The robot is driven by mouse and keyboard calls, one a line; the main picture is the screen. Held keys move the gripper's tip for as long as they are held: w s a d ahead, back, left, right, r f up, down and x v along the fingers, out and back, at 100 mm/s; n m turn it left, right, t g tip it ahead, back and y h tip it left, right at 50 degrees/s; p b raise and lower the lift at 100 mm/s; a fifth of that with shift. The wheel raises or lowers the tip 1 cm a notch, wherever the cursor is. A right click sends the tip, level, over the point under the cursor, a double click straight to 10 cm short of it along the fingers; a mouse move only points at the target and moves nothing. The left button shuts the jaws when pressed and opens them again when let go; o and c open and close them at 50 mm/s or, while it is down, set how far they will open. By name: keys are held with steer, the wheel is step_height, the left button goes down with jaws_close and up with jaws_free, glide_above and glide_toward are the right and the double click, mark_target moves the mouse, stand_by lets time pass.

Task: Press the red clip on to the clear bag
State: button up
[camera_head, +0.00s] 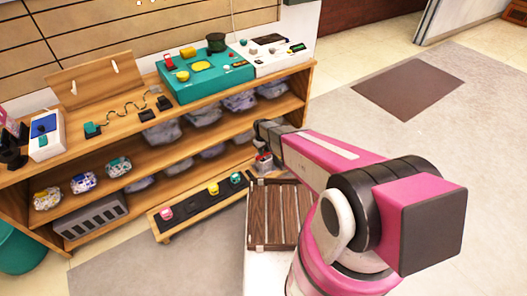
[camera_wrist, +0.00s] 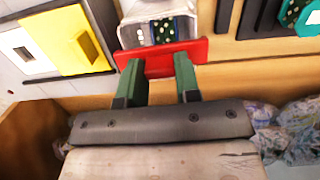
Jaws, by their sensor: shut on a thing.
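My gripper (camera_wrist: 158,70) is shut on the red clip (camera_wrist: 190,52), with one green finger at each side of its lower middle part. The clip is a wide red bar lying level across the wrist view. The clear bag (camera_wrist: 140,35), with white and dark dotted contents, is directly beyond the clip. The clip's upper edge overlaps the bag's near edge in the picture; I cannot tell whether it grips the bag. In the head view my arm reaches to the shelf's right end, and a small red and clear item (camera_head: 263,160) shows just below my wrist.
A wooden shelf unit (camera_head: 290,108) holds a teal box (camera_head: 205,75) on top and several bagged items below. A low board (camera_head: 185,208) with several small coloured pieces stands in front. A brown slatted panel (camera_head: 278,215) lies below my arm. Open floor is at right.

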stand_by(0.3)
steer(key=o, duration=1)
steer(key=shift+c, duration=1.3)
steer(key=shift+r, duration=0.1)
steer(key=shift+r, duration=4.35)
steer(key=s+d+r+m, duration=0.3)
steer(key=s+d+r, duration=0.6)
steer(key=r, duration=0.3)
steer(key=s+d+r+m+t, duration=0.1)
steer(key=s+d+r+m, duration=0.3)
steer(key=s+d+r, duration=0.5)
step_height(320, 180, up, 3)
steer(key=shift+s+d+r+y, duration=0.2)
steer(key=shift+s+d+y, duration=0.2)
steer(key=shift+d, duration=0.15)
